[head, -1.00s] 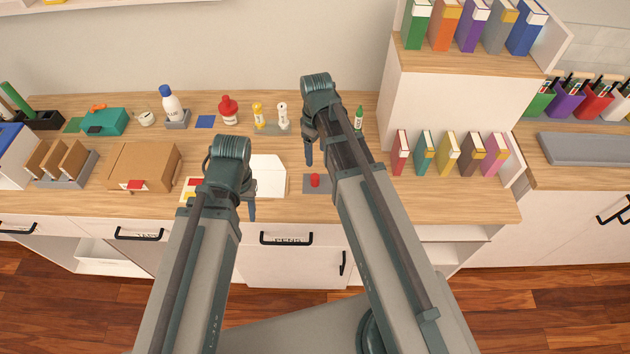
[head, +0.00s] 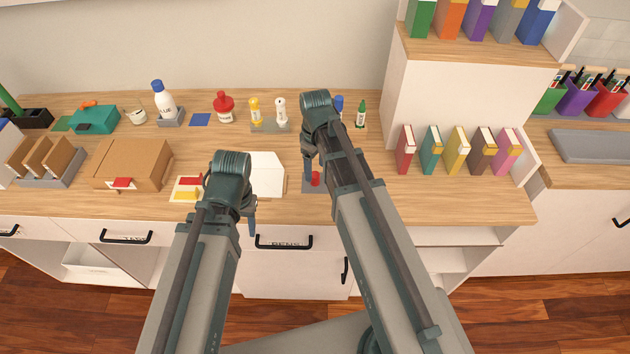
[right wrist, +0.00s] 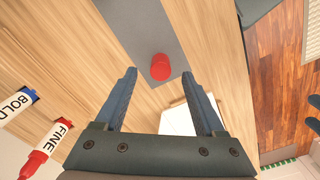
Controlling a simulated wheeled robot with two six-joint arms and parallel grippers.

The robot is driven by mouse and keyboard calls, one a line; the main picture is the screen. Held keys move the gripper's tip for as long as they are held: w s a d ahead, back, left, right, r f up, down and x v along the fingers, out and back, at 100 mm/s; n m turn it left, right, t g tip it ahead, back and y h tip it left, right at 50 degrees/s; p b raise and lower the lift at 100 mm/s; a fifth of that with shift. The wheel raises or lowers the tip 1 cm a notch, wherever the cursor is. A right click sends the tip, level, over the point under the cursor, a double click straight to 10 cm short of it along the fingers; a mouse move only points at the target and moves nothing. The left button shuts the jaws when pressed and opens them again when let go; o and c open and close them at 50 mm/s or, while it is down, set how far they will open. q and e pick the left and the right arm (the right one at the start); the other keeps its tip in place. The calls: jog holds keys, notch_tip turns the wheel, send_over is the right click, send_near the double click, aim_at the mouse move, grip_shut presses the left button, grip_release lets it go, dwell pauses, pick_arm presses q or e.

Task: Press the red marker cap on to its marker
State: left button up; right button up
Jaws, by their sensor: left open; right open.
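The red marker cap (head: 316,179) sits on a small grey mat near the counter's front edge. In the right wrist view the cap (right wrist: 160,67) stands on the grey mat (right wrist: 133,25), between and just beyond the spread fingertips. My right gripper (right wrist: 158,78) is open and empty, pointing at the cap without touching it. A white marker labelled FINE with a red end (right wrist: 47,147) shows at lower left in that view; my right arm hides it in the head view. My left gripper (head: 250,222) is open, over the counter's front edge to the left.
A blue marker labelled BOLD (right wrist: 17,103) stands near the red one. A green marker (head: 361,113) is at the back. Small books (head: 456,150) stand to the right, and a cardboard box (head: 133,164) is at left.

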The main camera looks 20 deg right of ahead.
aim_at(315, 175)
notch_tip(315, 175, down, 4)
jog(key=b, duration=0.3)
jog(key=shift+r, duration=0.15)
grip_shut()
